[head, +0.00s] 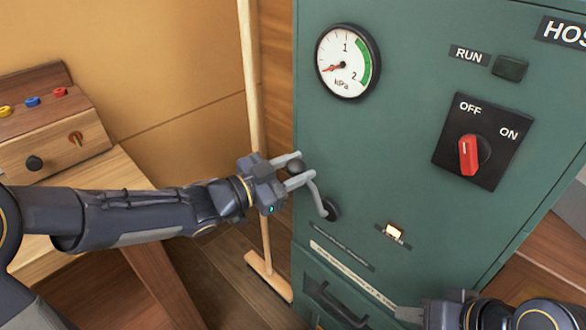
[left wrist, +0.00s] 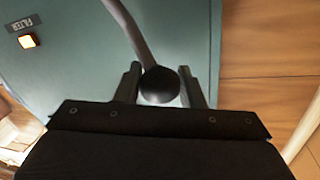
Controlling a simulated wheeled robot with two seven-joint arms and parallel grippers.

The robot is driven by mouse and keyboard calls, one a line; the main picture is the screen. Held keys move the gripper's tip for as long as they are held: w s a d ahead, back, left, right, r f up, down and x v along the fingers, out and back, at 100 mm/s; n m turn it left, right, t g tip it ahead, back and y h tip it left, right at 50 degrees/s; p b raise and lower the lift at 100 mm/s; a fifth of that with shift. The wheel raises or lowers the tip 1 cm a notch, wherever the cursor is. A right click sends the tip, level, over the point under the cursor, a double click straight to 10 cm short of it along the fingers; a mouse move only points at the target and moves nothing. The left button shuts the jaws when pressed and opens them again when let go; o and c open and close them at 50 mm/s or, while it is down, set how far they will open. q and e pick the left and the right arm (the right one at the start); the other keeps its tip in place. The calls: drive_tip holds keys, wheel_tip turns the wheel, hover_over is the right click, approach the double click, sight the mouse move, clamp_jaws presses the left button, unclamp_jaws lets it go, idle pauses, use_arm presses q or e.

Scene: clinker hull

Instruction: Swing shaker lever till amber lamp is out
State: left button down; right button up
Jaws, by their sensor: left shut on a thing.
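The shaker lever (head: 317,193) is a grey bent rod on the front of the green cabinet, with a dark round knob (head: 295,167) at its end. The knob is up and to the left of the lever's dark pivot. My left gripper (head: 297,169) is shut on the knob, which also shows between the fingers in the left wrist view (left wrist: 160,86). The amber lamp (head: 395,232) is lit on the cabinet, right of the lever; in the left wrist view it glows (left wrist: 27,41) beside a FILTER label. My right gripper (head: 410,314) is low at the cabinet's front; its fingertips are unclear.
The green cabinet (head: 410,130) carries a gauge (head: 348,61) with its red needle low, a dark RUN lamp (head: 510,67), and a red rotary switch (head: 469,155). A drawer handle (head: 337,304) is below. A broom (head: 252,100) stands left; a wooden bench (head: 105,170) is further left.

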use_arm(q)
drive_tip(key=shift+s+d+r+m+b, duration=0.25)
drive_tip(key=shift+s+d+m+b, duration=0.15)
drive_tip(key=shift+s+d+m, duration=0.25)
drive_tip(key=s+d+m+b, duration=0.2)
drive_tip(key=m+b, duration=0.1)
drive_tip(key=shift+s+d+r+m+y, duration=0.15)
drive_tip(key=shift+s+d+m+y, duration=0.15)
drive_tip(key=shift+s+y, duration=0.1)
drive_tip(key=s+d+m+b, duration=0.1)
drive_tip(key=m+b, duration=0.1)
drive_tip(key=b, duration=0.1)
drive_tip(key=s+d+f+m+y+b, duration=0.1)
drive_tip(key=s+d+m+b, duration=0.1)
drive_tip(key=b, duration=0.1)
drive_tip(key=shift+s+d, duration=0.2)
drive_tip(key=shift+d, duration=0.1)
drive_tip(key=shift+s+d+f+m+y+b, duration=0.25)
drive_tip(key=shift+s+d+m+b, duration=0.35)
drive_tip(key=shift+b, duration=0.6)
drive_tip(key=c, duration=1)
unclamp_jaws()
drive_tip(key=shift+r, duration=0.1)
